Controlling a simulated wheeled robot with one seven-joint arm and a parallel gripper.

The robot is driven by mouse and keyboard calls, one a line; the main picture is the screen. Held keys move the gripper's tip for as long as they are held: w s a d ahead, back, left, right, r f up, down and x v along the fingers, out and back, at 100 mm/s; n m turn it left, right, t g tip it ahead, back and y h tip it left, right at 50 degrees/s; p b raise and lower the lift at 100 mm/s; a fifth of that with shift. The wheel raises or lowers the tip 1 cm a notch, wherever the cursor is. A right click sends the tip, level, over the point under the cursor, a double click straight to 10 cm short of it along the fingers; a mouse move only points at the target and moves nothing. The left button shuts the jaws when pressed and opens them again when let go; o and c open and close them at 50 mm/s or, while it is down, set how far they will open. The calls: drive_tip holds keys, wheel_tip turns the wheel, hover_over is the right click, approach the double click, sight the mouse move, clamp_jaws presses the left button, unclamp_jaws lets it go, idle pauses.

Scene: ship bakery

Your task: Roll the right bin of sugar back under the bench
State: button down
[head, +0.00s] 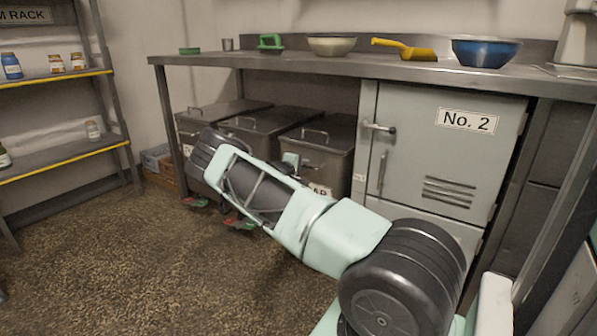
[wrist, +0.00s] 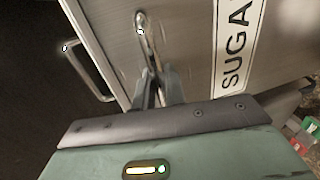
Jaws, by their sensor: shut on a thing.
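The right sugar bin (head: 339,135) is a grey metal box with a hinged-looking lid and a lid handle. It stands under the bench (head: 300,66), beside the cabinet, roughly in line with the other bins. Its white label (head: 319,190) shows only "AR" past my arm; in the wrist view the label (wrist: 236,45) reads "SUGA". My gripper (wrist: 155,92) is shut on the bin's front handle (wrist: 146,30). In the head view my arm hides most of the bin's front and its base.
Two similar bins, middle (head: 262,122) and left (head: 200,116), stand to the left. Red and green pedals (head: 240,223) show at floor level. The grey "No. 2" cabinet (head: 440,150) is close on the right. Open speckled floor (head: 130,260) lies in front; a rack (head: 70,155) stands left.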

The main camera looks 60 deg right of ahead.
drive_tip(key=shift+d, duration=0.2)
drive_tip(key=c, duration=1.5)
unclamp_jaws()
drive_tip(key=shift+d, duration=0.1)
drive_tip(key=shift+c, duration=0.2)
drive_tip(key=p+v, duration=0.5)
drive_tip(key=v, duration=1.2)
drive_tip(key=shift+a, duration=0.25)
